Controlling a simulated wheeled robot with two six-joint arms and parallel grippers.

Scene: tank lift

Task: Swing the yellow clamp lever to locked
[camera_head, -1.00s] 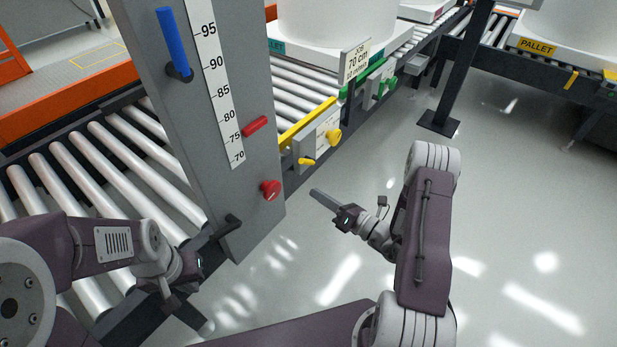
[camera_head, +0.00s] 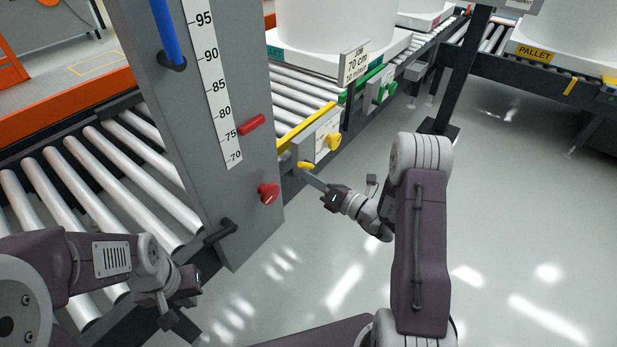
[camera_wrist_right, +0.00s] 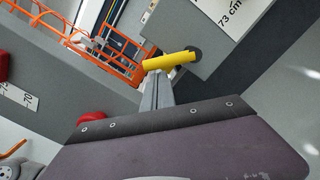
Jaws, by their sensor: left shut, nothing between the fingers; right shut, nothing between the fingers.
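The yellow clamp lever (camera_head: 306,164) sticks out of a grey panel beside the tall grey column. In the right wrist view the lever (camera_wrist_right: 170,61) is a short yellow bar on a dark round pivot, pointing left. My right gripper (camera_head: 304,173) is shut and empty, its fingertips right at the lever's free end. In the right wrist view the gripper (camera_wrist_right: 153,78) reaches up to the underside of the bar. I cannot tell whether they touch. My left gripper (camera_head: 180,322) is shut and empty, low at the left, below the column and away from the lever.
The grey column (camera_head: 205,135) carries a number scale, a blue handle (camera_head: 165,30), a red pointer (camera_head: 252,124), a red knob (camera_head: 268,193) and a black handle (camera_head: 220,232). A yellow knob (camera_head: 333,141) sits beyond the lever. Roller conveyors (camera_head: 110,170) run behind. Open floor (camera_head: 520,200) lies right.

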